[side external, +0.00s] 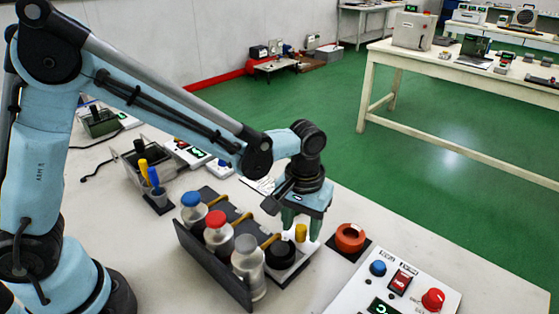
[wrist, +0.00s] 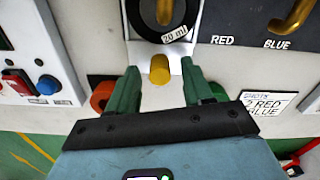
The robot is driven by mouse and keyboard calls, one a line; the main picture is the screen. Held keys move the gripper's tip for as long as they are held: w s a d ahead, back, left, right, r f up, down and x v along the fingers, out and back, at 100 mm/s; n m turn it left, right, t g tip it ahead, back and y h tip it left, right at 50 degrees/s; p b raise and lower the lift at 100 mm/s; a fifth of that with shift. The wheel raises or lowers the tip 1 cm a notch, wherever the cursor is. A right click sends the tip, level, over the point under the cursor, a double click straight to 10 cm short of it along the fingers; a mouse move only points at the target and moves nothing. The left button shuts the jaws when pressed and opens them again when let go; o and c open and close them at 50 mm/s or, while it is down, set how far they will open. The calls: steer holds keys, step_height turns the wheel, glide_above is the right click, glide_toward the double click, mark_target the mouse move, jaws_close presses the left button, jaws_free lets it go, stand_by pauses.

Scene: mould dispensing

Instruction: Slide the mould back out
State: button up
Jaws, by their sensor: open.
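The mould (side external: 281,250) is a round black piece on a white plate under the spout of the grey-capped bottle. In the wrist view its dark rim (wrist: 139,20) shows at the top, partly cut off, beside a "20 ml" label. A yellow peg (side external: 301,231) stands at the plate's near end; it also shows in the wrist view (wrist: 159,70). My gripper (wrist: 160,77) is open, with one green finger on each side of the peg and gaps between. In the side view my gripper (side external: 301,222) is low over the peg.
Blue-capped (side external: 193,208), red-capped (side external: 217,231) and grey-capped (side external: 248,263) bottles stand in a dark rack (side external: 208,268). An orange ring (side external: 350,238) sits on a dark pad to the right of the peg. A white control box (side external: 395,290) stands at the front right.

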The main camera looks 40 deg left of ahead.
steer(key=shift+f, duration=0.55)
jaws_close()
